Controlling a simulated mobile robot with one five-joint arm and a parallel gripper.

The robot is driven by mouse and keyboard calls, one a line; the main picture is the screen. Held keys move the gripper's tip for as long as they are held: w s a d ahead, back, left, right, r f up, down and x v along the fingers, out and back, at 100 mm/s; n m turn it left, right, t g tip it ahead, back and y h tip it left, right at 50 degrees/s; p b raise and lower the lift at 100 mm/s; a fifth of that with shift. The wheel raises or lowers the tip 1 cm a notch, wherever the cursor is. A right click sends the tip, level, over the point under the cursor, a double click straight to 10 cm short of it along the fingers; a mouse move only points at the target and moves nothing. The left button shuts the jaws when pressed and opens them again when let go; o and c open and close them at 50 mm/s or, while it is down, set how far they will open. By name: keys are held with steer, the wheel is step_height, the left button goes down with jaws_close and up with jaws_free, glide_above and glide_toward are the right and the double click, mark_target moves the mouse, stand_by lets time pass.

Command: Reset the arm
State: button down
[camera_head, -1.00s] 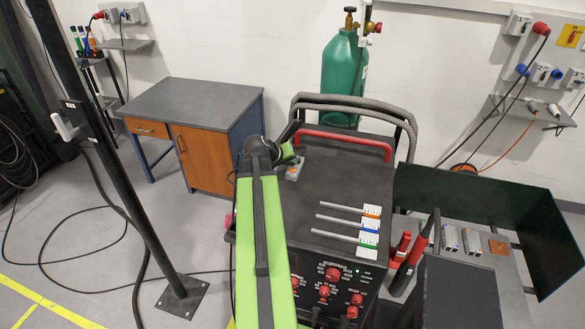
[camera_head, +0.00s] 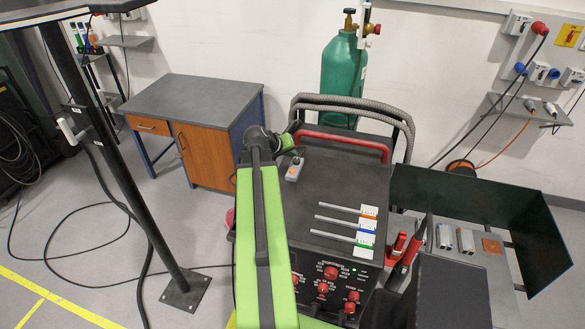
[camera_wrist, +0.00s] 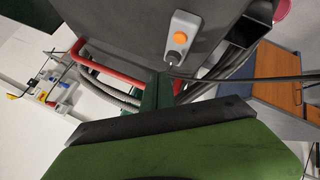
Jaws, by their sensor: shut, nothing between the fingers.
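My arm (camera_head: 262,235), bright green with a black strip, reaches away from me over the left side of the black welding machine (camera_head: 335,190). My gripper (camera_head: 287,141) is at its far end, small and partly hidden behind the dark wrist joint. It is shut and empty, just beyond a grey box with an orange button (camera_head: 294,168) on the machine's top. The box and its orange button show large in the wrist view (camera_wrist: 181,39). A green part with a black edge (camera_wrist: 165,130), seemingly mine, fills the bottom of that view.
A red handle (camera_head: 343,145) and grey hoses rise at the machine's back, before a green gas cylinder (camera_head: 345,75). Three rods (camera_head: 340,223) lie on its top. A grey-topped cabinet (camera_head: 190,95) stands left. A dark post (camera_head: 135,200) stands at left. A dark green screen (camera_head: 480,205) is right.

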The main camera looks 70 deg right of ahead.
stand_by(0.3)
steer(key=w+a+f+n+t+b, duration=0.2)
steer(key=w+a, duration=0.4)
steer(key=w, duration=0.5)
steer(key=w+a+f+n+t+b, duration=0.1)
steer(key=w+a+f+n+b, duration=0.15)
steer(key=w+a, duration=0.7)
steer(key=w+a+f+n+t+y+b, duration=0.1)
steer(key=w+a+f, duration=0.2)
steer(key=w+a, duration=0.45)
steer(key=w+a+f+n+t+y+b, duration=0.1)
steer(key=w+a+f+n+t+b, duration=0.1)
steer(key=w+a, duration=0.55)
steer(key=w+a+f+n+y+b, duration=0.1)
steer(key=w+a+f+y, duration=0.15)
steer(key=a, duration=0.75)
steer(key=w+a+f+n+y+b, duration=0.1)
steer(key=a+f+n+b, duration=0.15)
steer(key=a, duration=0.85)
steer(key=s+a+f+g+y, duration=0.1)
steer(key=s+a, duration=0.3)
steer(key=a, duration=0.3)
steer(key=s+a+f+n+g+y, duration=0.1)
steer(key=s+a, duration=0.3)
steer(key=a, duration=0.4)
steer(key=shift+f+g+y, duration=0.65)
steer(key=shift+f+g, duration=0.15)
steer(key=shift+d, duration=0.1)
